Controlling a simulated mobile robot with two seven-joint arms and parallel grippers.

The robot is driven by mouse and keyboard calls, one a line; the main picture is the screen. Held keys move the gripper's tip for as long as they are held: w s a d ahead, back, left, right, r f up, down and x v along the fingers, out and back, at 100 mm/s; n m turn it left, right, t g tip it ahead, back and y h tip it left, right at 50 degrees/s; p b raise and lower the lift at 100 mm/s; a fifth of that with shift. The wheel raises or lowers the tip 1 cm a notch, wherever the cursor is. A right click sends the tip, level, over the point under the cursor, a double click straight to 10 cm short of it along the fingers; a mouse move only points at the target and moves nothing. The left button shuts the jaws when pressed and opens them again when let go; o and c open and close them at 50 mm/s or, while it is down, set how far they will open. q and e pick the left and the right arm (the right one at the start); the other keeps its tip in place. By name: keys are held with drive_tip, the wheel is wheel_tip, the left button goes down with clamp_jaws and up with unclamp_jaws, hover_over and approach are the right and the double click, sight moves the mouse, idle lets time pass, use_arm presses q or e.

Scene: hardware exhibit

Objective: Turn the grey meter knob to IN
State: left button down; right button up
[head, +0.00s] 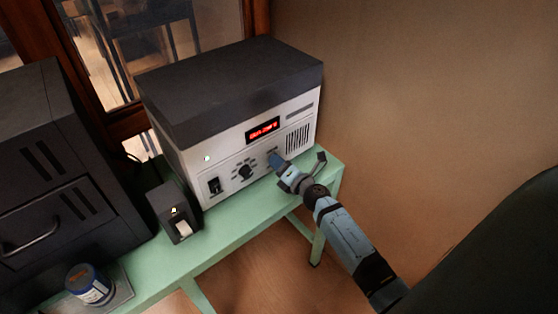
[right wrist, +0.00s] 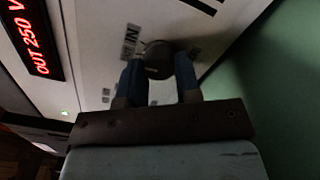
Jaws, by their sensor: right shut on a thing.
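The meter is a box with a white front panel (head: 225,160) and a dark top, standing on a green table. Its red display (head: 263,131) reads "OUT 250 V" in the right wrist view (right wrist: 36,45). The grey meter knob (right wrist: 158,60) is round and dark, and sits between my right gripper's two blue fingers (right wrist: 160,80), which are shut on it. An "IN" label (right wrist: 130,40) shows beside the knob. In the head view my right gripper (head: 278,162) covers the knob. Which way the knob points is unclear. My left gripper is not in view.
A black knob (head: 245,171) and a dark switch (head: 214,186) are left of my gripper on the panel. A small black device (head: 173,212), a blue-and-white jar (head: 88,284) and a dark cabinet (head: 60,170) stand further left. The green table (head: 235,225) is narrow.

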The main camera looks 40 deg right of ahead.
drive_tip(key=shift+r+m+p, duration=0.1)
drive_tip(key=shift+m+p, duration=0.25)
drive_tip(key=shift+m, duration=0.45)
drive_tip(key=shift+m+p, duration=0.45)
drive_tip(key=shift+m, duration=1.15)
drive_tip(key=o, duration=0.9)
